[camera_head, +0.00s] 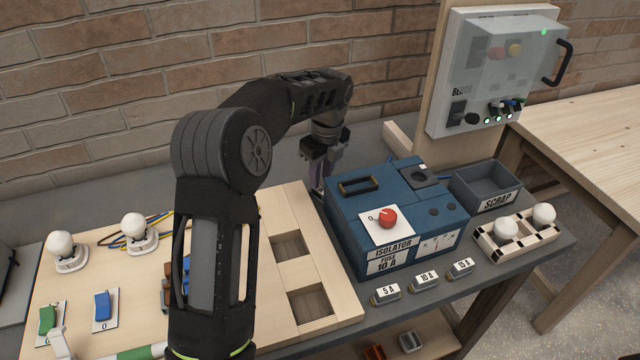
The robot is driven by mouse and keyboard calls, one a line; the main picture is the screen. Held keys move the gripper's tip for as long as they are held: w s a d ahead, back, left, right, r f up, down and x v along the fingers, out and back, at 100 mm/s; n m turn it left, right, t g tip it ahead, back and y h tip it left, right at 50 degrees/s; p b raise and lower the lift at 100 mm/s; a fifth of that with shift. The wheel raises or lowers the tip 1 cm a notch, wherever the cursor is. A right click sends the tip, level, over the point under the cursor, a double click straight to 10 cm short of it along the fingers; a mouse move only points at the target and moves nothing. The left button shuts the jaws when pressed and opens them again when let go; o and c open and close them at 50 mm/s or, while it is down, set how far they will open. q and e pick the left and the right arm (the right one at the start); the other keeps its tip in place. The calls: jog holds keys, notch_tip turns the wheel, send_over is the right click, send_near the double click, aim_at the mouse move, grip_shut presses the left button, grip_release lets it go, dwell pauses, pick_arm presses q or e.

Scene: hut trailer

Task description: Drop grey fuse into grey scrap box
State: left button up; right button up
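The grey scrap box (497,198), labelled SCRAP, stands on the bench right of the blue isolator box (350,235). It is open on top and its visible inside looks empty. I cannot pick out a grey fuse for certain. Small pieces labelled 5 A (386,292), 10 A (425,281) and 15 A (461,269) lie along the bench front. My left gripper (318,188) points down beside the isolator's back left corner. Its fingertips are partly hidden, so I cannot tell whether it is open or holds anything. My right gripper is out of view.
A white bulb rack (516,236) stands in front of the scrap box. A wooden frame (290,270) lies left of the isolator. A control panel (495,75) rises behind.

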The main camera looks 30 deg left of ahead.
pick_arm(q)
notch_tip(320, 180, up, 8)
jog(key=d, duration=0.1)
jog(key=shift+s+r, duration=0.15)
jog(key=shift+r, duration=0.1)
dwell(0.5)
